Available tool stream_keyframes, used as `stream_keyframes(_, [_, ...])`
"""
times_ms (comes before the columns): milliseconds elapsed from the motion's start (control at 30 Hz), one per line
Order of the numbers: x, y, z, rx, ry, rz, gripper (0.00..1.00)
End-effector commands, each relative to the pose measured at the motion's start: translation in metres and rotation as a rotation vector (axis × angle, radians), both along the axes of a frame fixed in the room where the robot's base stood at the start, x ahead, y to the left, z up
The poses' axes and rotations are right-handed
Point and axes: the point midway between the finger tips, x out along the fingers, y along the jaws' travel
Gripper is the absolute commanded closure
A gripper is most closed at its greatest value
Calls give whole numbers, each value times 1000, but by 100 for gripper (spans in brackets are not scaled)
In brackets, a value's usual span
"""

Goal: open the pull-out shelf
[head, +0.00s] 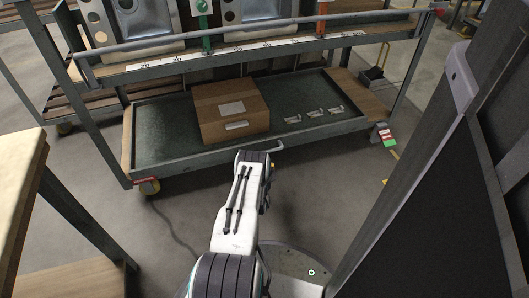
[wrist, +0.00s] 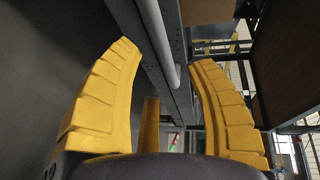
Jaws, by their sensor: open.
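The pull-out shelf (head: 160,146) is a dark green tray with a grey metal front edge, low in the rack. It carries a cardboard box and several small metal parts. It looks roughly in line with the rack's front, and I cannot tell if it is slightly out.
The cardboard box (head: 230,108) sits on the shelf's middle. A long rail (head: 250,32) crosses the rack above it. A wooden table (head: 22,165) stands close on the left and a tall dark panel (head: 440,190) on the right.

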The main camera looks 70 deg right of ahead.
Motion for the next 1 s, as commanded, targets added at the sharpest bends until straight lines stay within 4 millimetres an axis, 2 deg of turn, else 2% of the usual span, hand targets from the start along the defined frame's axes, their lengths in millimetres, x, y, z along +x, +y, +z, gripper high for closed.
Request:
stream_keyframes(300, [10,-39,-10,-4,0,0,50])
stream_keyframes(500, [13,-54,-12,-1,1,1,50])
stream_keyframes(1000, [15,-61,-11,0,1,1,50])
